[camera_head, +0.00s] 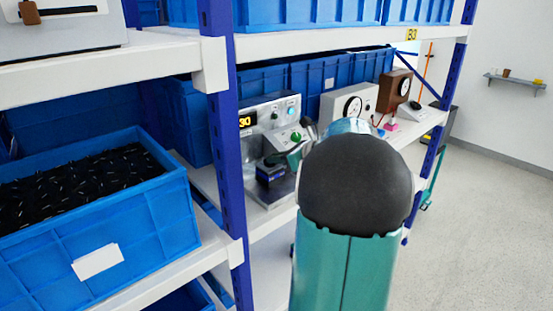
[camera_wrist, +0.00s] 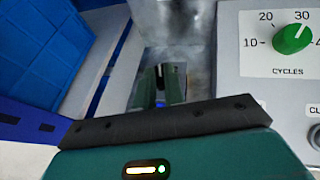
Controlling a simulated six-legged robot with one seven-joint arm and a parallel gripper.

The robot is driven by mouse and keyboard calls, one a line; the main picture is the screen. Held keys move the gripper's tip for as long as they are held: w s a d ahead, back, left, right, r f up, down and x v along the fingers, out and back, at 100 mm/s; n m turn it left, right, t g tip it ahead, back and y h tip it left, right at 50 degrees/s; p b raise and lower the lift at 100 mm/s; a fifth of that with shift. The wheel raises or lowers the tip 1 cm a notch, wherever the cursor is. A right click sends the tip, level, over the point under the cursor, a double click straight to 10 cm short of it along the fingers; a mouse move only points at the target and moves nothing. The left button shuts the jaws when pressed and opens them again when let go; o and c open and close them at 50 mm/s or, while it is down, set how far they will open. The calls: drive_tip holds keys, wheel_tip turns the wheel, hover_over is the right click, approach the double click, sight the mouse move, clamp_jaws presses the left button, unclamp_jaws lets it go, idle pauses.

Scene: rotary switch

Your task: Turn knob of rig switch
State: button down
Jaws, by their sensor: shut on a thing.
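A small dark blue box (camera_head: 270,173), which looks like the rig switch, sits on the base of a grey test machine in the head view. In the wrist view, a dark knob with a white mark (camera_wrist: 159,71) stands between the green fingers of my gripper (camera_wrist: 160,90). The gripper is shut on this knob. The fingers hide much of the knob and box, and the knob's angle is hard to tell. In the head view my arm covers part of the machine's right side.
The grey machine (camera_head: 257,116) shows "30" and has a green CYCLES dial (camera_wrist: 292,38) beside my gripper. A blue shelf post (camera_head: 222,150) and a bin of black parts (camera_head: 150,215) are left. Other instruments, including a brown gauge box (camera_head: 395,90), stand right. Open floor lies far right.

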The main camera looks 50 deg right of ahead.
drive_tip(key=shift+w+a+f+n+y, duration=0.15)
drive_tip(key=shift+w+a+n+y, duration=0.1)
drive_tip(key=shift+n+y, duration=0.55)
drive_tip(key=shift+y, duration=0.3)
drive_tip(key=c, duration=1.4)
unclamp_jaws()
drive_tip(key=shift+a, duration=0.15)
drive_tip(key=shift+o, duration=0.3)
drive_tip(key=shift+d, duration=0.2)
drive_tip(key=shift+s+d+r, duration=0.25)
drive_tip(key=shift+s+d, duration=0.1)
drive_tip(key=shift+s, duration=0.15)
drive_tip(key=v, duration=1.3)
drive_tip(key=shift+a+r, duration=0.15)
drive_tip(key=shift+a, duration=0.05)
